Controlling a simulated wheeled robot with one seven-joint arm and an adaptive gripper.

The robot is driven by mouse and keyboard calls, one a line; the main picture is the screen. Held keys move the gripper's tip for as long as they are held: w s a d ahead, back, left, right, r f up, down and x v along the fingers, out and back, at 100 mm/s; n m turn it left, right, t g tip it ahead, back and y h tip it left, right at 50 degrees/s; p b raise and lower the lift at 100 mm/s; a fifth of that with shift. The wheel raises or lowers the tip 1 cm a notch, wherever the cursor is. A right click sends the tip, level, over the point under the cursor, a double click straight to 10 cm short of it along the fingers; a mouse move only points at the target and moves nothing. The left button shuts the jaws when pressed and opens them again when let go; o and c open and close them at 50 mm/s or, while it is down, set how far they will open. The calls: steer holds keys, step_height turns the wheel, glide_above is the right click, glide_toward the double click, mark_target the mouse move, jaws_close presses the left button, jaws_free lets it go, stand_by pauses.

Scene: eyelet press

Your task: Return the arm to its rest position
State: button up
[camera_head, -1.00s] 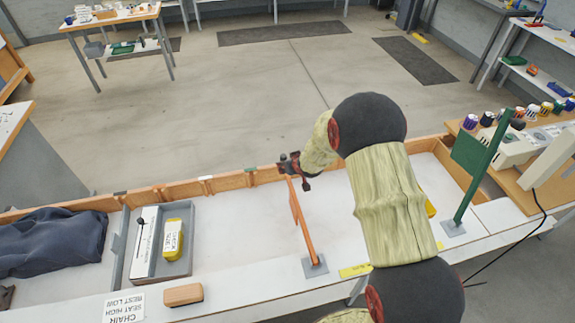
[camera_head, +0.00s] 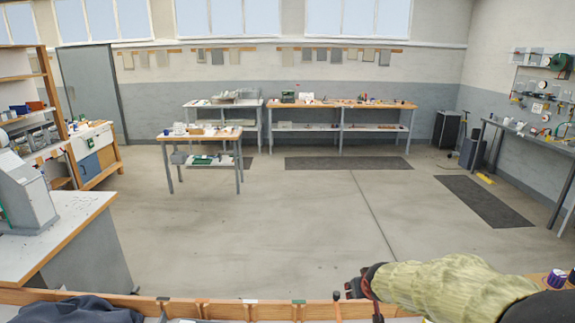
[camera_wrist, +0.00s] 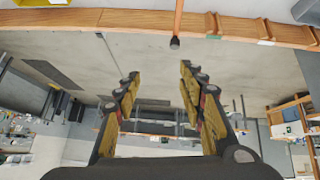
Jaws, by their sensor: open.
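My arm, in a pale yellow-green sleeve, comes in at the lower right of the head view. My gripper (camera_head: 360,300) is at its left end, just above the bench's wooden back edge (camera_head: 225,309). In the wrist view my gripper (camera_wrist: 158,82) shows two separated yellow-padded fingers with nothing between them. That view is upside down, with the bench edge (camera_wrist: 150,25) across its top. The fingertips appear clear of the edge.
An orange bar (camera_wrist: 178,20) with a dark tip stands close to my gripper. A dark cloth (camera_head: 80,310) lies at the lower left. A grey machine (camera_head: 25,195) stands on a side table. The floor (camera_head: 270,220) beyond the bench is open.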

steer(key=s+a+r, duration=0.1)
steer(key=s+r, duration=0.2)
steer(key=s, duration=0.8)
steer(key=s+a+r+g+b, duration=0.1)
steer(key=s+r, duration=0.3)
steer(key=s, duration=0.8)
steer(key=s+a+r+m+g+b, duration=0.1)
steer(key=s+r, duration=0.3)
steer(key=s, duration=0.7)
steer(key=shift+s+y, duration=0.3)
steer(key=shift+s, duration=0.05)
